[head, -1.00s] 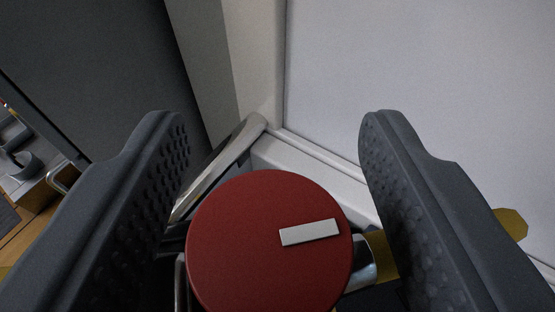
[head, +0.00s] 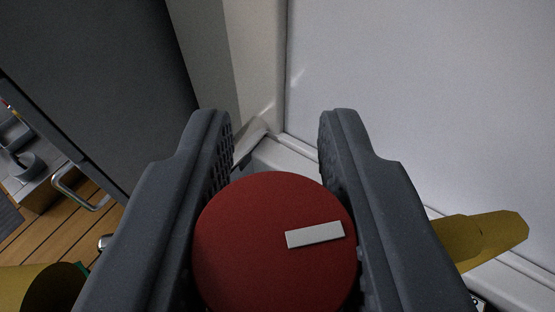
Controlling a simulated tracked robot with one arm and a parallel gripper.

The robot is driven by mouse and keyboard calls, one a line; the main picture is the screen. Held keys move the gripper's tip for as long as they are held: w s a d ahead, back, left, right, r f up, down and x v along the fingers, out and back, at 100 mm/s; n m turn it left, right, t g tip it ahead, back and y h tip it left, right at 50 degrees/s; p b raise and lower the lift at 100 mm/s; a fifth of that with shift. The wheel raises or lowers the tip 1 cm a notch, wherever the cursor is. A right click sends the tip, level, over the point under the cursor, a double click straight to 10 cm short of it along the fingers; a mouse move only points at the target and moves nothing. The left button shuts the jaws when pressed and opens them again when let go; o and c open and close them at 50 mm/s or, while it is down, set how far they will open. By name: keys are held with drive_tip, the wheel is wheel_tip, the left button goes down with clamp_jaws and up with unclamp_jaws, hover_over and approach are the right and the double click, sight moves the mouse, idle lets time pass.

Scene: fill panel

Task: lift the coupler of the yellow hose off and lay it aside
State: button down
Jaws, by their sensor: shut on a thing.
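A round red disc with a short white bar on its top (head: 265,255) fills the lower middle of the head view; it appears to be the top of the coupler. My gripper (head: 275,165) is shut on it, one dark ridged finger against each side. A yellow piece (head: 480,238), probably the hose, shows to the right behind the right finger. Another yellow round-ended piece (head: 40,288) shows at the lower left. The underside of the coupler is hidden by the disc and fingers.
A large white panel (head: 420,90) stands at the right with a pale ledge along its foot. A dark grey panel (head: 90,70) stands at the left. A metal handle (head: 78,190) and wooden floor (head: 70,232) show at the lower left.

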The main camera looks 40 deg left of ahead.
drive_tip(key=shift+r+p, duration=1.95)
drive_tip(key=shift+r, duration=0.1)
